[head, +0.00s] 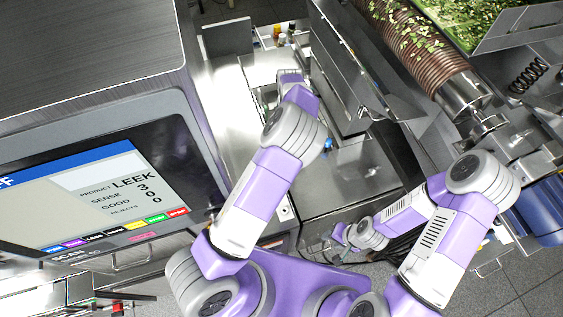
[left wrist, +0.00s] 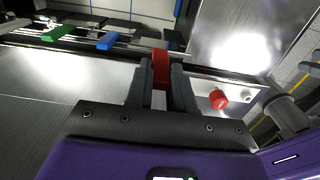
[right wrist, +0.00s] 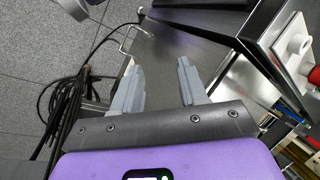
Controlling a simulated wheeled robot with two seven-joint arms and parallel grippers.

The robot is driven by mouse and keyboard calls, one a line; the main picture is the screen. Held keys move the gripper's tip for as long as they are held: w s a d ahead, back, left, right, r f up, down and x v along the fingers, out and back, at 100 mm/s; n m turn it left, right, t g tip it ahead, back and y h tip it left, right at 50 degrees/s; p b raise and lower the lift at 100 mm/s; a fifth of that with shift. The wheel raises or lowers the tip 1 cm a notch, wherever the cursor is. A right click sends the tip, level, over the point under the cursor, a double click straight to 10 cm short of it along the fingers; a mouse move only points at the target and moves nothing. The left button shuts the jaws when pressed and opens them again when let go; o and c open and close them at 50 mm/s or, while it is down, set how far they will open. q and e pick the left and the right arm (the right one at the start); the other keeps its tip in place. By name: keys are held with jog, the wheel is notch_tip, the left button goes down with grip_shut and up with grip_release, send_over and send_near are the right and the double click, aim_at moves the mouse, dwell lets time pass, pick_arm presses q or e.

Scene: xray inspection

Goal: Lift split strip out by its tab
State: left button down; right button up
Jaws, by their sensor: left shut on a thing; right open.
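My left gripper (left wrist: 160,86) is shut on a red tab (left wrist: 160,62), which stands upright between its fingers in the left wrist view. I take this to be the split strip's tab; the strip itself is hidden below. A blue tab (left wrist: 108,41) and a green tab (left wrist: 58,33) lie on bars to its left, apart from the gripper. In the head view, my left arm reaches up to the steel bay and covers the held tab. My right gripper (right wrist: 160,78) is open and empty, low beside the steel cabinet; it also shows in the head view (head: 340,234).
A red button (left wrist: 218,99) sits just right of my left gripper. A large screen (head: 110,195) stands at left in the head view. A tilted steel panel (head: 345,75) stands right of my left arm. Black cables (right wrist: 68,108) hang left of my right gripper.

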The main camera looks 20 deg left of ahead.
pick_arm(q)
jog(key=shift+r, duration=2.45)
